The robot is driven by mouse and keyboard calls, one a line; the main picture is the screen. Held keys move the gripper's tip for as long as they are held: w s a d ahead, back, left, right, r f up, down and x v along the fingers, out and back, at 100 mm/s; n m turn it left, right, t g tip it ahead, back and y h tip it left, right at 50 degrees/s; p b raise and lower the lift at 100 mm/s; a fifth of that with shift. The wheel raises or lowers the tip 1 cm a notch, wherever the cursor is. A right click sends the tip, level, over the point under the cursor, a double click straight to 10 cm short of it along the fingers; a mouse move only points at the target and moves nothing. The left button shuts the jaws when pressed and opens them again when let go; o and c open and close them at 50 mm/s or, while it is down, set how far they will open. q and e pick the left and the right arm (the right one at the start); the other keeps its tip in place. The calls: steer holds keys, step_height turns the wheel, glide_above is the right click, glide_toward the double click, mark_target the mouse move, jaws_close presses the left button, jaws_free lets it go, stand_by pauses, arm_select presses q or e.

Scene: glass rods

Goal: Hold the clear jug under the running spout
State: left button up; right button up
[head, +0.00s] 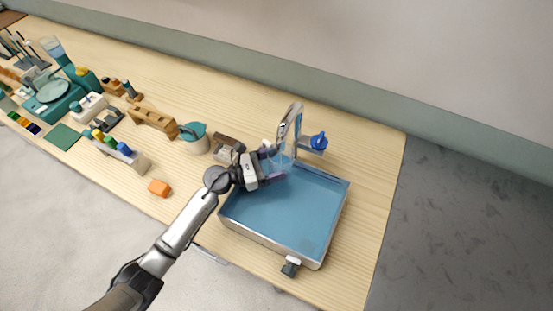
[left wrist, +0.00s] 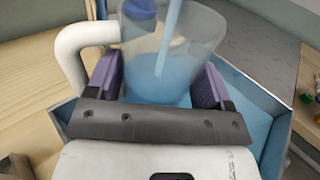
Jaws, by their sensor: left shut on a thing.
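The clear jug (head: 283,162) is under the curved metal spout (head: 291,118), over the back of the blue basin (head: 280,215). My left gripper (head: 271,165) is shut on the jug. In the left wrist view its purple fingers (left wrist: 160,88) sit on both sides of the jug (left wrist: 195,50), whose white handle (left wrist: 68,50) is to the left. A pale blue stream (left wrist: 168,45) runs down into the jug. The lower part of the jug looks bluish; I cannot tell the water level. The jug looks about upright. My right gripper is not in view.
A blue knob (head: 319,141) stands right of the spout. A small fitting (head: 290,267) is at the basin's front corner. A teal-lidded pot (head: 195,138), an orange block (head: 159,187) and a wooden stand (head: 153,122) are to the left. The table right of the basin is clear.

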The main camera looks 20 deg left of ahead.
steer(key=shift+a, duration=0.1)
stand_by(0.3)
arm_select(q)
steer(key=shift+s, duration=0.35)
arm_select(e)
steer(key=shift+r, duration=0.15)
arm_select(q)
steer(key=s+a+p, duration=0.1)
steer(key=s, duration=1.2)
steer(key=shift+s+a+p, duration=0.15)
steer(key=shift+a+p, duration=0.2)
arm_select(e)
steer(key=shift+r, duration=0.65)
